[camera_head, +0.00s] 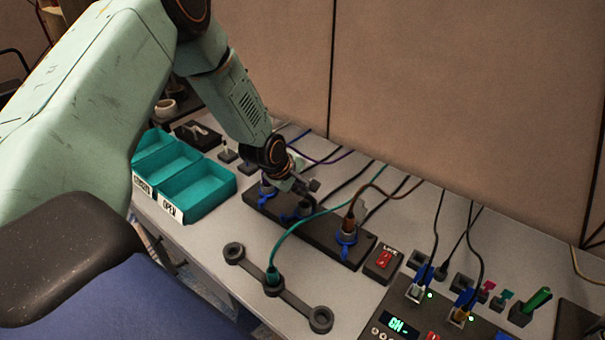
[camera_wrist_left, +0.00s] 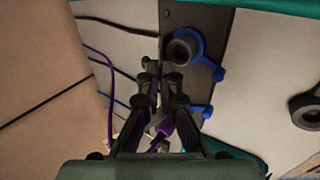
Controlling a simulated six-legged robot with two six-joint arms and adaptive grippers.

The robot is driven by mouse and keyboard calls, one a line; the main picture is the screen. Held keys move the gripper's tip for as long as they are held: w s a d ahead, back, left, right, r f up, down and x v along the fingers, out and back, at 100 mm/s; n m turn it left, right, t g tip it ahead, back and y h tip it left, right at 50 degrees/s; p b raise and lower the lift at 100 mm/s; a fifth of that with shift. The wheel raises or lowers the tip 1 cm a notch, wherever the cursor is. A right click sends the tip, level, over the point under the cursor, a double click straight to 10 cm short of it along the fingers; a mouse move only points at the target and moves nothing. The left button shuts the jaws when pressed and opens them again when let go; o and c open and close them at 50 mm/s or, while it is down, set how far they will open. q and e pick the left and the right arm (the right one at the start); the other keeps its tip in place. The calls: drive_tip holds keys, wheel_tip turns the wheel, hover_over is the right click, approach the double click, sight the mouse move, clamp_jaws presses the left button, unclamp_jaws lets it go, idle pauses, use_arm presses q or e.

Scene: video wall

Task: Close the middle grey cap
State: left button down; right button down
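A dark strip (camera_head: 262,207) on the table carries several sockets with blue collars. The middle socket (camera_head: 304,209) is close below my left gripper (camera_head: 306,186), which partly hides that area. My right gripper is not in view.
A brown plug (camera_head: 348,226) sits in the strip's right socket. A teal cable arcs from a holder bar (camera_head: 297,299) across the strip. Teal bins (camera_head: 208,205) stand at left. A purple cable (camera_wrist_left: 163,129) runs near my fingers. A red-switch box (camera_head: 382,264) is at right.

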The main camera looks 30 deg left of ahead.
sight(300, 209)
use_arm(q)
drive_tip(key=shift+s+f+t+b, duration=0.3)
drive_tip(key=shift+s+f+t, duration=0.1)
drive_tip(key=shift+t, duration=0.1)
drive_tip(key=shift+s+f+b, duration=0.15)
drive_tip(key=shift+b, duration=0.25)
drive_tip(key=s+f+t+b, duration=0.1)
drive_tip(key=f+t+b, duration=0.1)
drive_tip(key=b, duration=0.4)
drive_tip(key=s+f+t+b, duration=0.1)
drive_tip(key=f+t+b, duration=0.1)
drive_tip(key=t+b, duration=0.2)
drive_tip(key=s+f+t+b, duration=0.1)
drive_tip(key=f+t+b, duration=0.1)
drive_tip(key=b, duration=0.8)
drive_tip(key=shift+t+h, duration=0.4)
drive_tip(key=shift+t, duration=0.5)
drive_tip(key=shift+f+t+b, duration=0.15)
drive_tip(key=shift+t+b, duration=0.25)
drive_tip(key=shift+b, duration=0.75)
drive_tip(key=c, duration=1.6)
unclamp_jaws()
drive_tip(key=shift+s, duration=0.1)
drive_tip(key=shift+c, duration=0.2)
drive_tip(key=shift+o, duration=0.4)
drive_tip(key=shift+a, duration=0.1)
